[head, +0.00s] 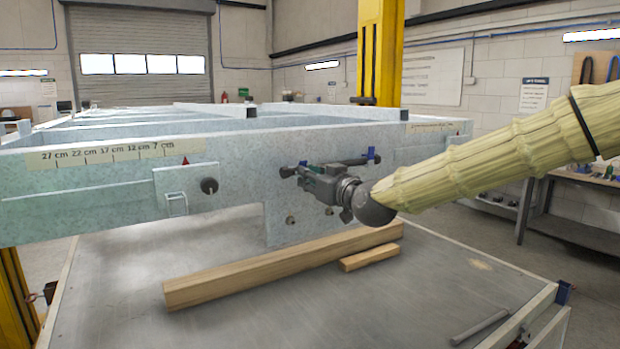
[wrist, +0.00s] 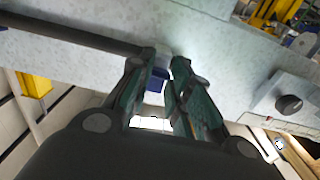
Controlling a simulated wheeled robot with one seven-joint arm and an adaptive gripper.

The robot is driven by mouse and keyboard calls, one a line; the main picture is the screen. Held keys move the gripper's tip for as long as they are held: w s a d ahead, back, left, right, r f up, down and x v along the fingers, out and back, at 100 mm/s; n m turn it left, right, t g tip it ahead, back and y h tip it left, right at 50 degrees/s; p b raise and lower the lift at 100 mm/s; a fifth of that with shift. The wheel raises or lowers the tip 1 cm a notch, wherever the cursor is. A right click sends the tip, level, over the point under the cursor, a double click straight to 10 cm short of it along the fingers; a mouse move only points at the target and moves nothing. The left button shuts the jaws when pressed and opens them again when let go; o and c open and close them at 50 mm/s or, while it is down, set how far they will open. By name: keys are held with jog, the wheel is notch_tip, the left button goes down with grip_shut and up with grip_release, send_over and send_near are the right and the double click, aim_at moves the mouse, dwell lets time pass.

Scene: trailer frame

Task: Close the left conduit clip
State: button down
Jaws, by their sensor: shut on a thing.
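The trailer frame (head: 235,165) is a pale galvanised beam across the head view. A dark conduit (wrist: 75,35) runs along its face in the wrist view. The left conduit clip (wrist: 157,78), a small blue piece with a grey part above it, is at the conduit's end between my fingertips. My gripper (wrist: 163,66) has green and dark fingers and is shut on the clip. In the head view my gripper (head: 302,172) is at the conduit's left end and hides the left clip. The other blue clip (head: 371,154) shows at the right end. The wrist view does not show clearly whether the left clip is latched.
A black knob (head: 209,185) on a plate and a small metal bracket (head: 177,205) are left of my gripper. Wooden beams (head: 270,270) lie on the grey table below the frame. A rod (head: 480,327) lies front right. The table's front middle is clear.

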aim_at(303, 161)
jog(key=shift+r+p, duration=0.15)
jog(key=shift+p, duration=0.2)
jog(key=r+g+h+p, duration=0.1)
jog(key=g+h+p, duration=0.1)
jog(key=p, duration=0.4)
jog(key=r+g+h+p, duration=0.1)
jog(key=r+g+p, duration=0.1)
jog(key=p, duration=0.3)
jog(key=w+r+g+h+p, duration=0.1)
jog(key=g+h+p, duration=0.1)
jog(key=p, duration=0.4)
jog(key=shift+a+r+g+h+p, duration=0.2)
jog(key=shift+a+g+h+p, duration=0.15)
jog(key=shift+g, duration=0.55)
jog(key=g+p, duration=0.1)
jog(key=g+h+p, duration=0.1)
jog(key=w+g+h+p, duration=0.1)
jog(key=shift+a+r, duration=0.25)
jog(key=shift+a, duration=0.15)
jog(key=g+h, duration=0.1)
jog(key=w+a+g+h+p, duration=0.1)
jog(key=g, duration=0.1)
jog(key=shift+w+r+g+h, duration=0.15)
jog(key=shift+w+g+h, duration=0.05)
jog(key=shift+g+h, duration=0.15)
jog(key=shift+w+a+g+h, duration=0.25)
jog(key=shift+g+h, duration=0.25)
jog(key=shift+g, duration=0.15)
